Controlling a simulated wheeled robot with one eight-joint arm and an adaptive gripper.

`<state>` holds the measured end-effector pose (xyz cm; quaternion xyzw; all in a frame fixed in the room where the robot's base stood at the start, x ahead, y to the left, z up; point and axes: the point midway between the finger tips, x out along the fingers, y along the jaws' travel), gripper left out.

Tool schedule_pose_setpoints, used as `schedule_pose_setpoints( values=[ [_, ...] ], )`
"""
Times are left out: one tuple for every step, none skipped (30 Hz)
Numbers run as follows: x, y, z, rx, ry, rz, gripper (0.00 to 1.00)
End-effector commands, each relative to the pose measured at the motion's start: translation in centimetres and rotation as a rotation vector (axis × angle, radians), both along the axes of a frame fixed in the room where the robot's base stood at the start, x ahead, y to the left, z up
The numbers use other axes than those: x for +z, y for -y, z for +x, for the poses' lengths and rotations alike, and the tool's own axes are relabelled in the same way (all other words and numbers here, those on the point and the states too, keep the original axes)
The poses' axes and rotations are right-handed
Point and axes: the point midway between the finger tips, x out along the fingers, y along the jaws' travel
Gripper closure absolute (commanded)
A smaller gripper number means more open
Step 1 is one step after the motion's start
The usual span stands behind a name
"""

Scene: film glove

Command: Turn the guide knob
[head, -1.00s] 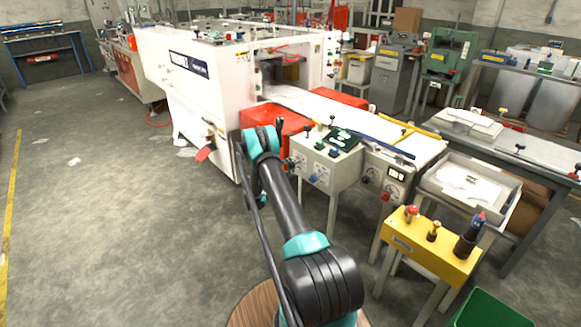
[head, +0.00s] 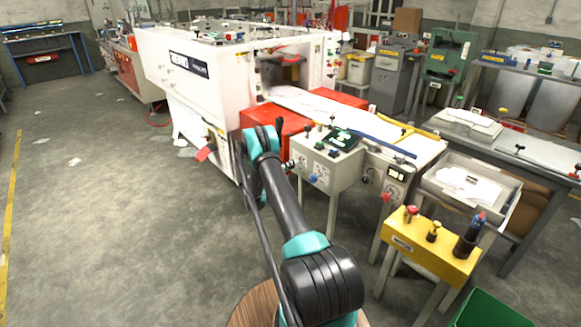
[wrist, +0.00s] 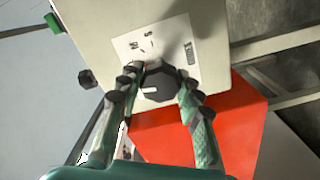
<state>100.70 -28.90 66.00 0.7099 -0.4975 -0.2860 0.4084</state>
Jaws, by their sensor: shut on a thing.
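The guide knob (wrist: 157,86) is a dark, faceted knob with a pale pointer mark, on a white dial plate (wrist: 147,40) with markings. In the wrist view the two fingers of my gripper (wrist: 159,92) stand on either side of it, shut on it. The pointer mark lies toward the lower left of the knob.
A second dark knob (wrist: 88,80) sticks out at the box's left edge, close to my left finger. A red block (wrist: 215,125) lies below the box. A yellow box (head: 425,245) with several knobs stands at the right.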

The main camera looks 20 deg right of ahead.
Motion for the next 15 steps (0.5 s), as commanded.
schedule_pose_setpoints(
  values=[
    [-0.13,-0.07,-0.12,-0.002,0.024,0.011,0.94],
    [-0.13,-0.07,-0.12,-0.002,0.038,0.016,0.94],
    [-0.13,-0.07,-0.12,-0.002,0.057,0.023,0.94],
    [-0.13,-0.07,-0.12,-0.002,0.069,0.027,0.94],
    [-0.13,-0.07,-0.12,-0.002,0.08,0.032,0.94],
    [-0.13,-0.07,-0.12,-0.002,0.093,0.036,0.94],
    [-0.13,-0.07,-0.12,-0.002,0.103,0.04,0.94],
    [-0.13,-0.07,-0.12,-0.002,0.11,0.043,0.94],
    [-0.13,-0.07,-0.12,-0.002,0.119,0.046,0.94],
    [-0.14,-0.07,-0.13,-0.002,0.125,0.048,0.94],
    [-0.14,-0.07,-0.13,-0.002,0.131,0.05,0.94],
    [-0.14,-0.07,-0.13,-0.002,0.135,0.052,0.94],
    [-0.14,-0.07,-0.13,-0.002,0.138,0.053,0.94],
    [-0.14,-0.07,-0.13,-0.002,0.141,0.054,0.94],
    [-0.13,-0.07,-0.12,-0.002,0.143,0.054,0.94]
  ],
)
